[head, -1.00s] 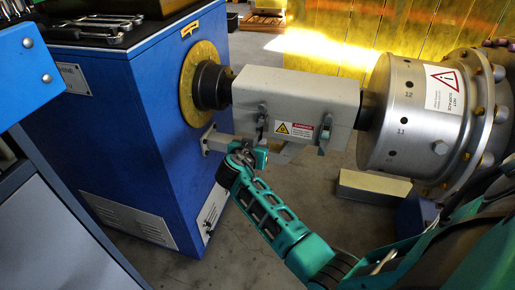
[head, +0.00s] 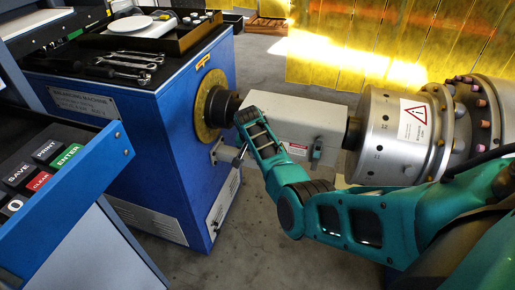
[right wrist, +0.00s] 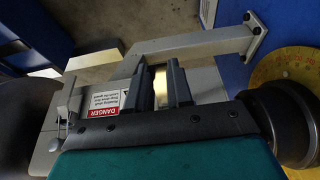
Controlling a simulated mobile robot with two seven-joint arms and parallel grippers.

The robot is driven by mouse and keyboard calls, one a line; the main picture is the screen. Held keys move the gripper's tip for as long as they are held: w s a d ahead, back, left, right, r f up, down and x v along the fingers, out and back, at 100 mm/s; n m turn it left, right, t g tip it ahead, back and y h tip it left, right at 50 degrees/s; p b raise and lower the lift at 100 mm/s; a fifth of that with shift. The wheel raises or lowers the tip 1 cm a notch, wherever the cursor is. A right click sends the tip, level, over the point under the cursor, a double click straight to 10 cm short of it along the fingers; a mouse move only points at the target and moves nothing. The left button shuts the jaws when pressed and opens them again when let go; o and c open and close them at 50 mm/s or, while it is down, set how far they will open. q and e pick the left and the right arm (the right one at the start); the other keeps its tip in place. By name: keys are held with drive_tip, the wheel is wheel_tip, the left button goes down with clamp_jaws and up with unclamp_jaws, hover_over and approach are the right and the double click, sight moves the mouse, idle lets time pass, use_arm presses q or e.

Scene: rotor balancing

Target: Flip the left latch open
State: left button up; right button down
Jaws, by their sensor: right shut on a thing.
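The grey shaft guard (head: 318,123) is a box over the shaft, with a danger label (head: 297,150). Its right latch (head: 317,152) shows on the front face. The left latch is hidden behind my right arm in the head view. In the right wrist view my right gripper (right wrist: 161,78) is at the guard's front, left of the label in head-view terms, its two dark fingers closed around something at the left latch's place. Little of the held part shows between the fingers. The label also shows in the right wrist view (right wrist: 108,107). My left gripper is out of view.
The blue balancing machine (head: 150,130) stands left, with a yellow disc (head: 205,105) and wrenches (head: 135,58) on top. A grey bracket arm (right wrist: 190,45) runs below the guard. The silver rotor (head: 395,140) is at right. A blue-edged key panel (head: 75,185) is near left.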

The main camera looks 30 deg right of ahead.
drive_tip(key=shift+r+g+y, duration=0.6)
drive_tip(key=shift+r+y, duration=0.05)
drive_tip(key=shift+y, duration=0.05)
drive_tip(key=shift+p, duration=0.3)
drive_tip(key=c, duration=1)
unclamp_jaws()
drive_tip(key=shift+d, duration=0.1)
drive_tip(key=shift+r, duration=0.1)
drive_tip(key=shift+r, duration=0.25)
wheel_tip(320, 180, up, 12)
drive_tip(key=s+a+p, duration=0.1)
drive_tip(key=p, duration=0.3)
drive_tip(key=shift+a, duration=0.3)
drive_tip(key=shift+s, duration=0.1)
